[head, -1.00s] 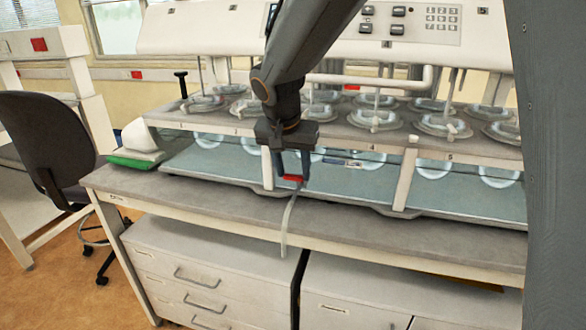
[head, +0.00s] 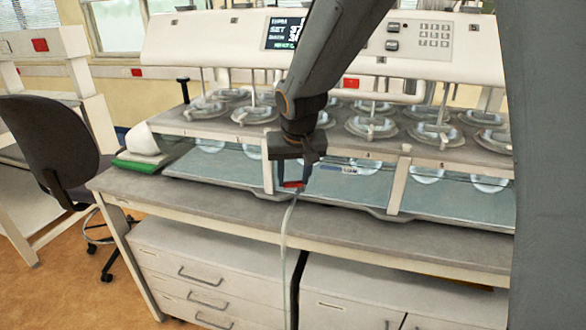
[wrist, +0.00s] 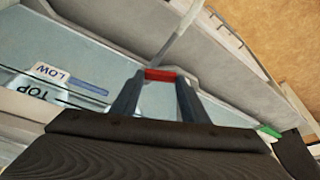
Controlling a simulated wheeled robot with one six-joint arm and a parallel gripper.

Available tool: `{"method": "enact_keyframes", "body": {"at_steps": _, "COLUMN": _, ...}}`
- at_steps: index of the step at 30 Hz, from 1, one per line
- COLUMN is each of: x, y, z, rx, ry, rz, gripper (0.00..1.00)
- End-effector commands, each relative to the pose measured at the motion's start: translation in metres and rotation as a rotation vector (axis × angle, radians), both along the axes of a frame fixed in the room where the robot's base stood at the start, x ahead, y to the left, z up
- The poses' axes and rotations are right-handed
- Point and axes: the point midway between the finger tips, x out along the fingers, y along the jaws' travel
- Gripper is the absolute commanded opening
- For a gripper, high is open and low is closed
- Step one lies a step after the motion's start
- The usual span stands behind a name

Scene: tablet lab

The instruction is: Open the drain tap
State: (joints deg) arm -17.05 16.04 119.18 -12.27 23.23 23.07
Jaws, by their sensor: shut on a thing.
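The drain tap shows as a small red handle (head: 293,184) at the front of the bath of the tablet tester, above the bench's front edge. It also shows in the wrist view (wrist: 160,75). My gripper (head: 292,182) is at the tap, with its two fingers on either side of the red handle, shut on it. In the wrist view my gripper (wrist: 160,80) has the red handle between its fingertips. A pale drain hose (head: 285,240) hangs from the tap over the bench edge. The tap's body behind the handle is hidden.
The tester's bath (head: 220,168) and its vessels stand on the grey bench (head: 150,192). Drawers (head: 205,270) are below. A green-and-white item (head: 137,165) lies at the bench's left end. A dark chair (head: 45,140) stands at the left.

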Motion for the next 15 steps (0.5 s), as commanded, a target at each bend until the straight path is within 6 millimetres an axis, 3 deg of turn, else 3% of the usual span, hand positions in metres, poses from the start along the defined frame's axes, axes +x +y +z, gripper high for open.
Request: {"method": "enact_keyframes", "body": {"at_steps": 15, "x": -0.0022, "y": -0.0053, "z": -0.0017, "rx": 0.002, "ry": -0.003, "rz": 0.362, "gripper": 0.18}}
